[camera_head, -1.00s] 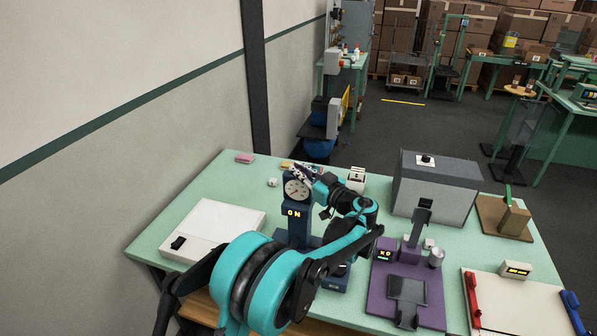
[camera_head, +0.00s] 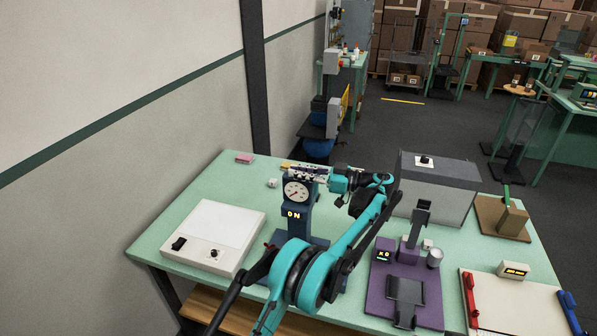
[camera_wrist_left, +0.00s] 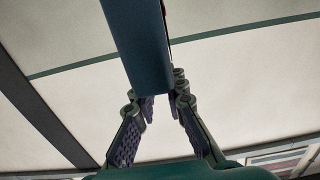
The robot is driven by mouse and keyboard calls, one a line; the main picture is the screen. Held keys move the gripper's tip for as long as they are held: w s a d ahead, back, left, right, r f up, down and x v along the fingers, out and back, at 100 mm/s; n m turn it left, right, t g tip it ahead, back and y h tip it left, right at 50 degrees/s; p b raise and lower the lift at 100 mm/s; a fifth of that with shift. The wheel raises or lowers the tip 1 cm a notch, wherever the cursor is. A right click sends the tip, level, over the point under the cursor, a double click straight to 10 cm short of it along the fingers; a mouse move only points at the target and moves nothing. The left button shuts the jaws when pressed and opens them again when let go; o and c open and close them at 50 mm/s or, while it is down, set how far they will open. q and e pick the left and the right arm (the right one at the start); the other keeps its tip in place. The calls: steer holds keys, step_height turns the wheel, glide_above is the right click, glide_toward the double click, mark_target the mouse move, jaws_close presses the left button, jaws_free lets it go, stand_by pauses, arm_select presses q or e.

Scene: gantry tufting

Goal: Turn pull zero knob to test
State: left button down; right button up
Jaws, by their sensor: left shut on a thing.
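A small knob (camera_head: 214,254) sits on a white panel at the left. My left arm hides the front of the column's base. My right gripper is out of view.
The white panel (camera_head: 212,226) also has a black switch (camera_head: 179,243). A purple device (camera_head: 380,291) and a grey box (camera_head: 424,205) stand right of my arm. Red and blue handles are on a white board at far right. The table's back left is mostly clear.

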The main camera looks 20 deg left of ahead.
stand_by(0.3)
arm_select(q)
steer(key=c, duration=1.5)
jaws_free()
steer(key=shift+c, duration=0.2)
steer(key=d, duration=1.2)
steer(key=shift+s, duration=0.1)
